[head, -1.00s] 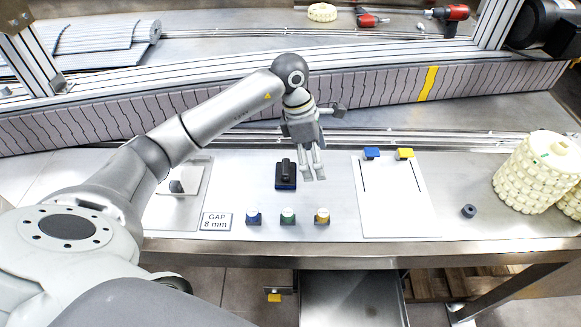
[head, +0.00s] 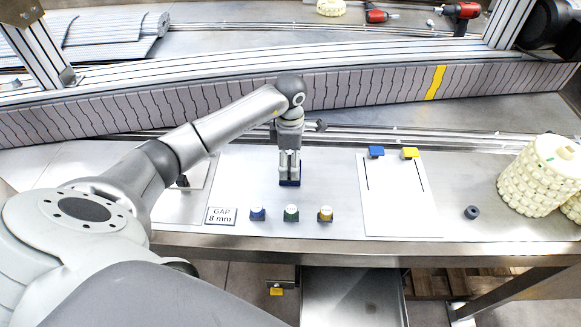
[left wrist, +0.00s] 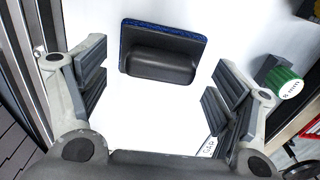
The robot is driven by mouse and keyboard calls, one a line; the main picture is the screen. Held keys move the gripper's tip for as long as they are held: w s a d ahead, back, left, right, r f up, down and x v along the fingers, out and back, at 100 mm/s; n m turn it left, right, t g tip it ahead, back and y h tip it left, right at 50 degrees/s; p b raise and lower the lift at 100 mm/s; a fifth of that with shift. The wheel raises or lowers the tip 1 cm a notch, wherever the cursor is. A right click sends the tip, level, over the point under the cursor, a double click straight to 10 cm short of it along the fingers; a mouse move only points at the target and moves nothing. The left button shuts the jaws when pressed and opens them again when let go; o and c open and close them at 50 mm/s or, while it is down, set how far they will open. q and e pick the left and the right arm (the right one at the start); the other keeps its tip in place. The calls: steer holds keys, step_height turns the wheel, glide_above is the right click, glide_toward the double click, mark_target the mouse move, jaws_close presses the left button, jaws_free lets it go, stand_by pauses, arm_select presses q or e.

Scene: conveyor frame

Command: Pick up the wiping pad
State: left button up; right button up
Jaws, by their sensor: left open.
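The wiping pad (head: 289,183) lies on the bench and is mostly hidden behind my left gripper (head: 289,168) in the head view; its blue lower edge shows. In the left wrist view the pad (left wrist: 188,47) has a blue-edged base and a dark rounded handle (left wrist: 160,67). My left gripper also shows in the left wrist view (left wrist: 158,95): its fingers are wide apart, with bare white surface between them. The handle appears just beyond the space between the fingers, not held. My right gripper is in neither view.
Blue, green and yellow-topped small blocks (head: 291,213) stand in front of the pad, beside a gap sign (head: 221,216). A white sheet (head: 401,207) lies to the right, with a dark ring (head: 472,212) and cream rolls (head: 540,175) beyond. A grey belt (head: 340,90) runs behind.

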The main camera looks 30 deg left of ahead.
arm_select(q)
steer(key=shift+f, duration=0.8)
steer(key=c, duration=1.2)
steer(key=shift+r, duration=0.2)
steer(key=shift+r, duration=0.2)
step_height(320, 180, up, 2)
steer(key=shift+w+r+b, duration=0.1)
steer(key=shift+b, duration=0.5)
steer(key=s+r, duration=0.3)
steer(key=s, duration=0.1)
steer(key=s+d+r+b, duration=0.1)
steer(key=s+r, duration=0.2)
steer(key=s, duration=0.2)
steer(key=s+r+b, duration=0.1)
steer(key=s+r, duration=0.3)
steer(key=s, duration=0.1)
steer(key=shift+d, duration=0.3)
